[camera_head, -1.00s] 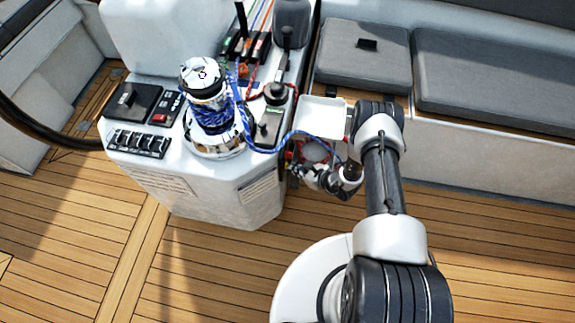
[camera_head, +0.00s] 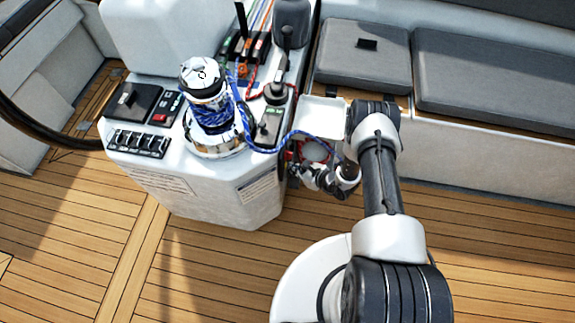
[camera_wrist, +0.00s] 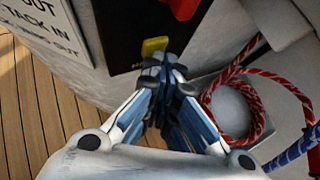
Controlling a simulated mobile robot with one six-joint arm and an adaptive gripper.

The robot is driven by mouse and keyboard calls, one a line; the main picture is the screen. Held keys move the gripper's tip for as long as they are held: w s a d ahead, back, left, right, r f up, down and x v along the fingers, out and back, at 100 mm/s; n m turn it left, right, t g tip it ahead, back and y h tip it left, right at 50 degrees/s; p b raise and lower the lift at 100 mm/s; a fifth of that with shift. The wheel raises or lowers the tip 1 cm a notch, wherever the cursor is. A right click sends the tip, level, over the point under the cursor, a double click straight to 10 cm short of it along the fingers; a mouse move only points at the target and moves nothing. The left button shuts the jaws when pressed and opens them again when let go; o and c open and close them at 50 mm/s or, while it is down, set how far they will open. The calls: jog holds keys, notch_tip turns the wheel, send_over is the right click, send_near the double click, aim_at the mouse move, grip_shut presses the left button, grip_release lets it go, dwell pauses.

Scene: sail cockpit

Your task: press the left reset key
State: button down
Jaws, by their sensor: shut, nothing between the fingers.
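In the wrist view a small yellow key (camera_wrist: 154,47) stands out from a black panel (camera_wrist: 124,28) on the console's pale side wall. I take it for a reset key; whether it is the left one cannot be read. My gripper (camera_wrist: 166,66) is shut and empty, its fingertips right at the near edge of the yellow key. I cannot tell whether they touch it. A red part (camera_wrist: 183,8) sits above on the same panel, cut by the frame edge. In the head view the panel is hidden, and my wrist is beside the console's right side.
A coiled red rope (camera_wrist: 252,95) hangs close right of my gripper. A blue rope (camera_head: 262,150) runs from the winch (camera_head: 210,115) toward my wrist. A white sign (camera_wrist: 35,85) is at left. The console (camera_head: 235,195) and cushioned bench (camera_head: 480,75) flank my arm.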

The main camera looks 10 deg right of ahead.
jog(key=shift+s+d, duration=0.25)
jog(key=shift+d, duration=0.5)
jog(key=shift+d, duration=0.15)
jog(key=d, duration=0.1)
jog(key=s+d, duration=0.1)
jog(key=d, duration=0.2)
jog(key=shift+s+d, duration=0.25)
jog(key=shift+s, duration=0.05)
dwell(0.6)
